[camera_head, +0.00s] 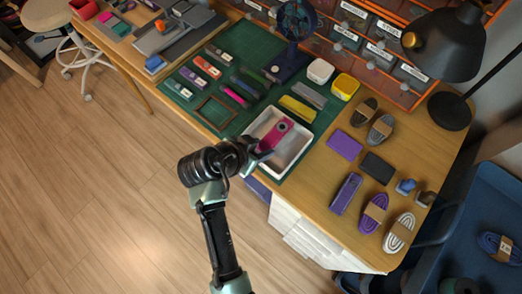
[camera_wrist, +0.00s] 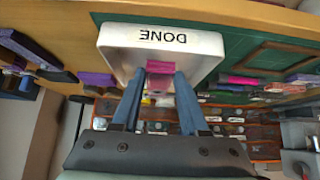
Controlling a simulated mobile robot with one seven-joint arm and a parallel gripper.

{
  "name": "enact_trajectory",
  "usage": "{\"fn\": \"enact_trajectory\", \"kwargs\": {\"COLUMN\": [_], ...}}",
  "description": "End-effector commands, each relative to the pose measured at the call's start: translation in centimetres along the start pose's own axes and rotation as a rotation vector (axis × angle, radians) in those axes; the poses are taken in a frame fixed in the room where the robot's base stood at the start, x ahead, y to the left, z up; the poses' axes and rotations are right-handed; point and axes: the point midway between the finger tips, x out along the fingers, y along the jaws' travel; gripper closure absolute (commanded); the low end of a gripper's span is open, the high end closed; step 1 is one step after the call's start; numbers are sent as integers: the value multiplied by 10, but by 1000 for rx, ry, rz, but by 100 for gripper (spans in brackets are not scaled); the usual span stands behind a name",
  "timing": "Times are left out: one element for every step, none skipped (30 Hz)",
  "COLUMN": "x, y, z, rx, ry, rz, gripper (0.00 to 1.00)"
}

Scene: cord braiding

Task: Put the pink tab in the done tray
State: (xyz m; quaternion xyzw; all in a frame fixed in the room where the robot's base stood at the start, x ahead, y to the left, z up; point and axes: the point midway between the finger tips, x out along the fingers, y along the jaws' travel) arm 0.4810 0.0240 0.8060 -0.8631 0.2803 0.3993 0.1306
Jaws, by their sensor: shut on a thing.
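The pink tab (camera_head: 274,135) shows over the inside of the white done tray (camera_head: 306,150). In the wrist view the pink tab (camera_wrist: 160,67) sits between the blue fingertips of my gripper (camera_wrist: 159,76), which is shut on it. The tray, lettered DONE (camera_wrist: 207,60), lies right beyond the fingertips. In the head view my gripper (camera_head: 260,153) reaches over the tray's near left wall. Whether the tab touches the tray floor I cannot tell.
A yellow bar (camera_head: 297,109) and several coloured pieces lie on the green mat (camera_head: 246,45) left of and behind the tray. A purple block (camera_head: 344,146) and cord bundles stand to the right. A dark fan (camera_head: 295,25) stands behind.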

Motion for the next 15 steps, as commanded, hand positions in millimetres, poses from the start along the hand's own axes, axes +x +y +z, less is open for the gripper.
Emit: {"fn": "enact_trajectory", "kwargs": {"x": [7, 10, 15, 18, 20, 23, 24, 24, 24, 24, 24, 24, 24, 24, 25], "y": [1, 1, 1, 1, 1, 1, 1, 1, 1, 1, 1, 1, 1, 1, 1], "z": [7, 10, 14, 16, 18, 20, 21, 21, 21, 21, 21, 21, 21, 21, 21], "rx": [-3, -4, -4, -3, -3, -3, -2, -2, -2, -2, -1, -1, -1, -1, -1], "ry": [-3, -3, -3, -2, -2, -1, -1, -1, 0, 0, 0, 0, -1, -1, -1], "rz": [3, 2, 3, 2, 2, 2, 2, 1, 1, 1, 1, 1, 1, 1, 1], "gripper": [98, 98, 98, 98, 98, 98, 98, 98, 98, 98, 98, 98, 98, 98, 98]}}
